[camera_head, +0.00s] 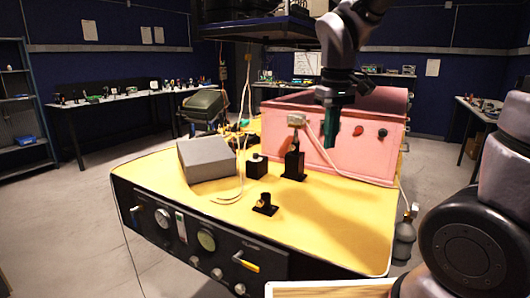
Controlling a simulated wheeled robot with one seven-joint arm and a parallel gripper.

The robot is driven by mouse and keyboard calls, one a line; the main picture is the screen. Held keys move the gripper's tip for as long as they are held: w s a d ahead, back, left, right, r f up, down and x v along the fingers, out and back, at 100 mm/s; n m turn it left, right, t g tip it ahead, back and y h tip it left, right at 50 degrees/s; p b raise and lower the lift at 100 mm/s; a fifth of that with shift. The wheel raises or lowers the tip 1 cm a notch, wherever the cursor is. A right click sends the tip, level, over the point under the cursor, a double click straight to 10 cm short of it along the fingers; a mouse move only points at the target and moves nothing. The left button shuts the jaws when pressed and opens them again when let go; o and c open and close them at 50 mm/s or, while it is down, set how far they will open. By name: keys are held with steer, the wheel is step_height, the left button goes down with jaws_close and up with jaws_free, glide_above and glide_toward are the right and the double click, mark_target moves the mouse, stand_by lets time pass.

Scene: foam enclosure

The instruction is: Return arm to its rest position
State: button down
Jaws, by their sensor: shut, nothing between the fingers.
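My arm (350,35) reaches in from the top, and its lower links show large at the right edge. My gripper (331,140) hangs pointing down in front of the pink foam enclosure (372,155), above the yellow table top (200,225). Its fingers look dark green and shut, with nothing seen between them. The gripper appears apart from the table; whether it touches the enclosure wall cannot be told from this view.
A black stand (293,164), a black block (257,164) and a small black bracket (265,205) stand on the table. A grey box (206,158) lies tilted at left. A dark shelf (262,28) hangs overhead. The table's front right is clear.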

steer(key=s+d+r+m+t+y, duration=0.2)
steer(key=s+d+r+m+t, duration=0.3)
steer(key=d+r+m, duration=0.3)
steer(key=shift+s+d+r+t, duration=0.3)
steer(key=shift+s+d+r, duration=0.3)
steer(key=shift+d+r, duration=0.35)
steer(key=shift+a+r, duration=0.1)
steer(key=shift+a, duration=0.05)
stand_by(0.8)
